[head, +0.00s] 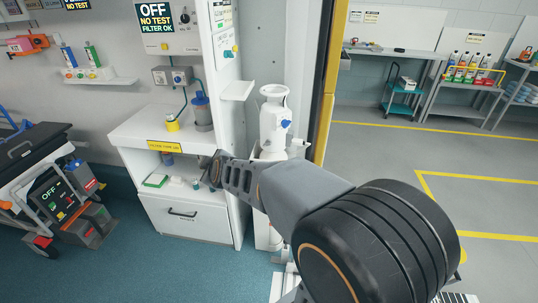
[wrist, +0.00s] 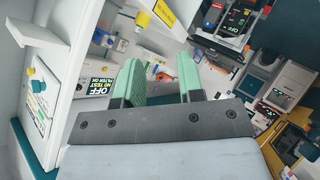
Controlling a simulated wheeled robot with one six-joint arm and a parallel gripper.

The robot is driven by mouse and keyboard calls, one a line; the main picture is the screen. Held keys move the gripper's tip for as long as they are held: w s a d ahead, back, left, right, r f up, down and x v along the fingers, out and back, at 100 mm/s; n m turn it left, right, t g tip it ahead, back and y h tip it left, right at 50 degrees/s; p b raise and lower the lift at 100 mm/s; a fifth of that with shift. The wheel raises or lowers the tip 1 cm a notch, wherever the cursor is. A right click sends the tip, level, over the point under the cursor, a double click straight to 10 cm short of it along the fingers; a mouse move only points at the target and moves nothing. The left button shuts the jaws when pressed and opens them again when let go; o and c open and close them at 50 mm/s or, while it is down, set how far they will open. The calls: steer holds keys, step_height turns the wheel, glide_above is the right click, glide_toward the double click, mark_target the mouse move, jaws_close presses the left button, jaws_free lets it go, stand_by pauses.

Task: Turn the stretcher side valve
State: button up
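The stretcher (head: 45,165) stands at the far left in the head view, with a dark pad on top and a panel (head: 62,197) reading OFF on its side. I cannot make out which part of it is the side valve. A similar dark unit with an OFF panel (wrist: 236,22) shows at the upper right of the wrist view, tilted. My gripper (wrist: 160,78) has two green-padded fingers apart with nothing between them. In the head view my gripper (head: 214,170) is in front of the white cabinet, to the right of the stretcher and apart from it.
The white cabinet (head: 188,217) with a shelf and drawer is close to my gripper. A white cylinder with a blue knob (head: 286,124) stands right of it, near my arm. A yellow-edged door frame (head: 327,90) is further right. Teal floor (head: 140,265) in front is clear.

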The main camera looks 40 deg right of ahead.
steer(key=w+d+f+n+t+h+b, duration=0.25)
steer(key=w+d+f+h+b, duration=0.25)
steer(key=w+d+f+h, duration=0.3)
steer(key=n+g+h+b, duration=0.2)
steer(key=g+h+b, duration=0.15)
steer(key=h, duration=0.25)
glide_toward(266, 145)
steer(key=b+x, duration=0.1)
steer(key=x, duration=0.8)
steer(key=shift+d, duration=0.2)
steer(key=shift+w+d, duration=0.4)
steer(key=shift+d, duration=0.05)
steer(key=c, duration=0.5)
steer(key=shift+r, duration=0.15)
steer(key=shift+c, duration=0.2)
